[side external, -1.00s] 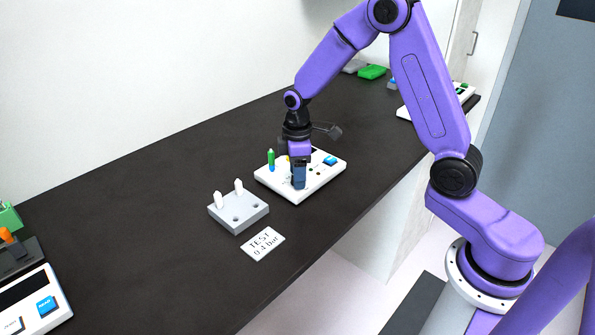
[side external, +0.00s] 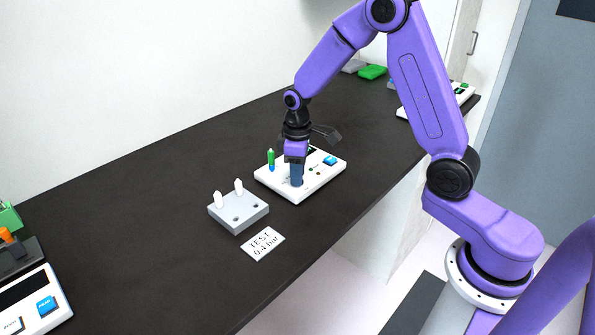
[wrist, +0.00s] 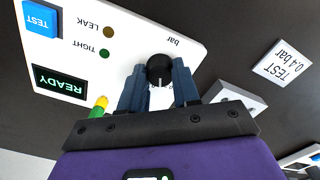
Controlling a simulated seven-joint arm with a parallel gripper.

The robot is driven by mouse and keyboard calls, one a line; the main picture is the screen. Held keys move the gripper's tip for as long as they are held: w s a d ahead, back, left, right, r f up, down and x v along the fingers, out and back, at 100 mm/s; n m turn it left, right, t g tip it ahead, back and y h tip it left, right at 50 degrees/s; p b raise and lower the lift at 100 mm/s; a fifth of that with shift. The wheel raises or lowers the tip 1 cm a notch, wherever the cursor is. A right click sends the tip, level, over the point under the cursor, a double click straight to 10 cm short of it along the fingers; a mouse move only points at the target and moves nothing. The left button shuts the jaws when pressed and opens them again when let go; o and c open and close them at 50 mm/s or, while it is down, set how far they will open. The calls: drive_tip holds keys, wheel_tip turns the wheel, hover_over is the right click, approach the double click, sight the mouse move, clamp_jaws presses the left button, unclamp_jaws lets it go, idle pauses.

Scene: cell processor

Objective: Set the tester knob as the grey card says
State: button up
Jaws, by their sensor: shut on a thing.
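The white tester (side external: 322,184) lies on the dark bench, and its panel (wrist: 75,20) fills the upper left of the wrist view. Its black round knob (wrist: 160,69) sits between my fingertips, with a pale pointer mark toward the bottom of the picture. My gripper (wrist: 160,84) is shut on the knob, and in the side view my gripper (side external: 297,181) is down on the tester. The scale around the knob is mostly hidden by the fingers; only "bar" reads clearly. The grey card (side external: 263,244) reads "TEST 0.4 bar" and also shows in the wrist view (wrist: 283,63).
The tester has a blue TEST button (wrist: 40,19), a READY display (wrist: 60,84) and LEAK and TIGHT lamps. A green-topped cell (side external: 271,158) stands at its left. A grey block (side external: 240,213) with white pegs stands near the card. Other devices are at the bench ends.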

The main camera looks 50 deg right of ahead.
drive_tip(key=shift+r+m, duration=0.1)
drive_tip(key=shift+m, duration=2)
drive_tip(key=o, duration=1.1)
drive_tip(key=shift+c, duration=0.2)
wheel_tip(320, 180, up, 17)
drive_tip(key=shift+r, duration=0.2)
drive_tip(key=shift+a, duration=0.1)
